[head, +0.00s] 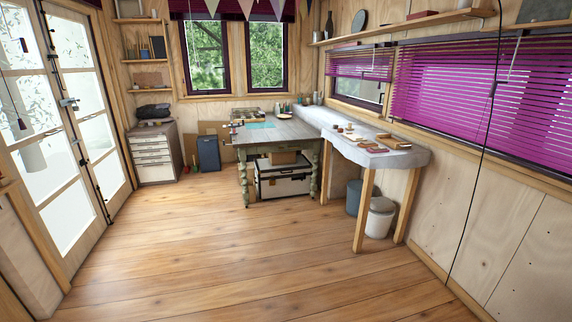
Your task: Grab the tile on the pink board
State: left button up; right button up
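Neither of my grippers is in view. Across the room, a grey stone-like counter (408,158) runs along the right wall and carries several small items. A small flat reddish piece (377,151) lies near its front edge, and a pinkish flat patch (366,144) is just behind it. These are too small to tell which is the pink board or the tile. A brown block-like item (394,141) lies to their right.
A grey-topped table (285,130) with green legs and a cyan mat (260,126) joins the counter. A white-lidded bin (380,217) stands under the counter. A drawer cabinet (154,155) and a blue bin (208,153) stand at the back left. The wooden floor (220,245) ahead is clear.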

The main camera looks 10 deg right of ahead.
aim_at(377, 149)
jog(key=i+z, duration=0.4)
jog(key=i, duration=0.4)
jog(key=i+z, duration=0.25)
jog(key=i, duration=0.2)
jog(key=i+j+z, duration=0.1)
jog(key=i+z, duration=0.15)
jog(key=i, duration=0.15)
jog(key=i+z, duration=0.35)
jog(key=i, duration=0.7)
jog(key=i+l+u, duration=0.1)
jog(key=i, duration=0.3)
jog(key=i+l, duration=0.1)
jog(key=i, duration=0.3)
jog(key=i+l+u, duration=0.15)
jog(key=i, duration=0.2)
